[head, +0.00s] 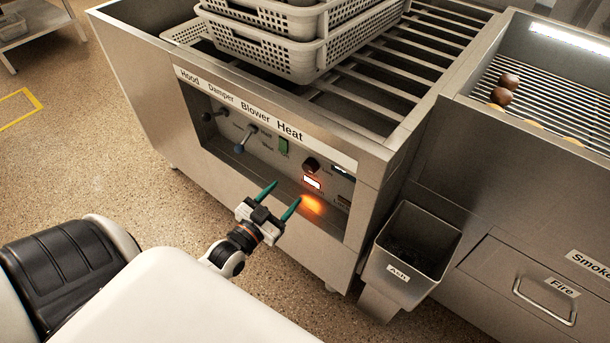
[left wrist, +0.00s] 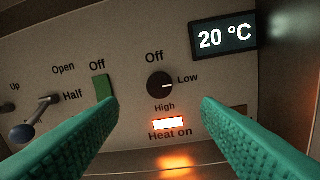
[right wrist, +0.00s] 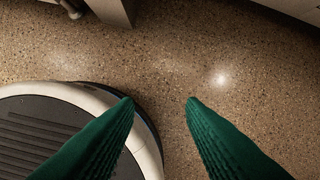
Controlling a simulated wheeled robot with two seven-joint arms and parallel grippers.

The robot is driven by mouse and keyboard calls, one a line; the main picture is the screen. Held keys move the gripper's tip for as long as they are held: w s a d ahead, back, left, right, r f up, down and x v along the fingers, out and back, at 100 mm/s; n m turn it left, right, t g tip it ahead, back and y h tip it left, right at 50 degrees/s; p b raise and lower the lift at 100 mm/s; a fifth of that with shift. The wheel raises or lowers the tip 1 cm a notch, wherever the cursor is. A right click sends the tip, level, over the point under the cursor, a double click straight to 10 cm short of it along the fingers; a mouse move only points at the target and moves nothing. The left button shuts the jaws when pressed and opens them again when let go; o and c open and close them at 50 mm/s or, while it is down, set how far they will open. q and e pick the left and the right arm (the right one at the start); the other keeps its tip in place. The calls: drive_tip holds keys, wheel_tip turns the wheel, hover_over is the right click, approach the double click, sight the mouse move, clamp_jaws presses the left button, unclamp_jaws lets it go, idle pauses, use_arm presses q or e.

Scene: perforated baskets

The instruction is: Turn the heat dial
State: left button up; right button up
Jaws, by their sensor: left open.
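The heat dial (head: 311,164) is a dark round knob on the control panel. In the left wrist view the dial (left wrist: 160,85) has its light mark pointing right, toward "Low". The lit "Heat on" lamp (left wrist: 168,124) glows orange-white below it. A display (left wrist: 223,38) reads 20 °C. My left gripper (head: 284,193) is open and empty, in front of and below the dial, apart from it; its green fingers spread to either side of the dial in the wrist view. My right gripper (right wrist: 160,99) is open and empty above the floor.
Left of the dial are a green blower switch (left wrist: 103,88) and a damper lever (left wrist: 36,118) with a blue knob. White perforated baskets (head: 307,58) stand on the rack above. An ash bin (head: 412,250) sticks out at the panel's right. Speckled floor lies in front.

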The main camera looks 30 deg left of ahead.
sight(307, 170)
use_arm(q)
drive_tip(key=w+b, duration=0.1)
drive_tip(key=w, duration=0.9)
drive_tip(key=shift+f, duration=0.1)
use_arm(e)
drive_tip(key=r, duration=0.2)
drive_tip(key=w+r, duration=0.1)
drive_tip(key=r, duration=0.1)
drive_tip(key=shift+w+a+r, duration=0.1)
drive_tip(key=shift+r, duration=0.15)
use_arm(q)
drive_tip(key=shift+s, duration=0.1)
drive_tip(key=c, duration=1)
use_arm(e)
drive_tip(key=shift+r, duration=0.1)
